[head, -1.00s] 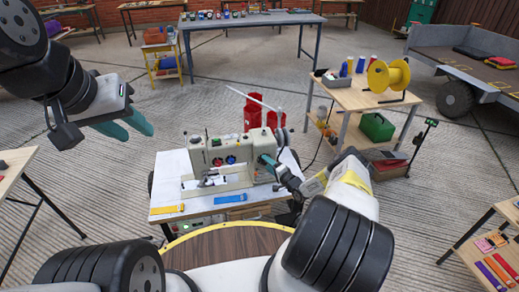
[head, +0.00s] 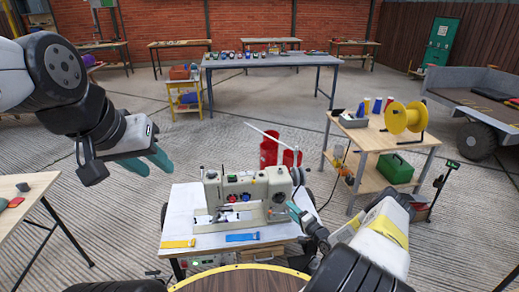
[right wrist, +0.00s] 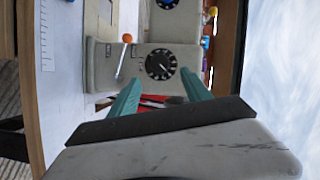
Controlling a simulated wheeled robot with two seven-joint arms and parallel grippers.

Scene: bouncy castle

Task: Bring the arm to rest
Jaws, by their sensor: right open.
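My right gripper (head: 296,212) is at the right end of a beige sewing machine (head: 250,183) in the head view. In the right wrist view its teal fingers (right wrist: 160,95) are spread apart, with the machine's grey end, a black dial (right wrist: 160,64) and an orange-tipped lever (right wrist: 126,39) beyond them. I cannot tell if the fingers touch the machine. My left gripper (head: 150,162) hangs in the air at the left of the head view, with nothing seen in it. Its fingers overlap, so its opening is unclear.
The machine stands on a white-topped table (head: 180,215) with a yellow strip (head: 178,243) and a blue strip (head: 242,237). A wooden shelf table (head: 372,138) with a yellow spool (head: 404,117) stands to the right. Another table (head: 25,190) is at the left. Open floor lies between.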

